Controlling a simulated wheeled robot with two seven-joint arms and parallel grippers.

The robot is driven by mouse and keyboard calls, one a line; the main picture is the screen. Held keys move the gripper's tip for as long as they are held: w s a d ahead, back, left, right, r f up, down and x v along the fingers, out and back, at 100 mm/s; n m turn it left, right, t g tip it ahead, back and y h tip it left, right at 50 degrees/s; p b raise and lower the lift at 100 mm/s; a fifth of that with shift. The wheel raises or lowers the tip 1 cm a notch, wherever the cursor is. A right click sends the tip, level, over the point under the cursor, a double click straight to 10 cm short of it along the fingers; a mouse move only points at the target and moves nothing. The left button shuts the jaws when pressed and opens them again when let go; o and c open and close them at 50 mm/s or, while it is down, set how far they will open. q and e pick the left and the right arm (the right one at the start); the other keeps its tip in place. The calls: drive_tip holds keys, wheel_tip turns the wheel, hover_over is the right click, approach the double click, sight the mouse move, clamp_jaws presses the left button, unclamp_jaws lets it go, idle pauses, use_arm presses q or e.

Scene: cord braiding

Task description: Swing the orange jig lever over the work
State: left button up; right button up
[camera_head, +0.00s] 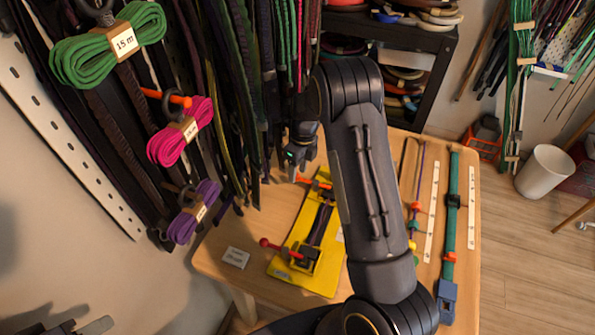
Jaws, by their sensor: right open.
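The yellow jig (283,270) lies on the wooden table, with dark cords running along its middle. A red-orange lever (280,247) with a ball end sticks out to the left at its near end. Another orange lever piece (318,184) shows at its far end, partly hidden by my right arm. My right gripper (297,166) is open just above the far end; the small gap to the orange part is hard to judge. Dark parts at the bottom left edge (70,328) may be my left gripper, cut off by the frame.
Hanging cords and green, pink and purple bundles (180,131) crowd the left. A small label card (235,257) lies on the table's left. A teal bar (451,210) and white rulers (432,212) lie at the right. A white bin (545,170) stands on the floor.

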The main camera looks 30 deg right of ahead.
wheel_tip(320, 180, up, 7)
drive_tip(key=d, duration=0.1)
drive_tip(key=shift+w, duration=0.3)
drive_tip(key=shift+f, duration=0.1)
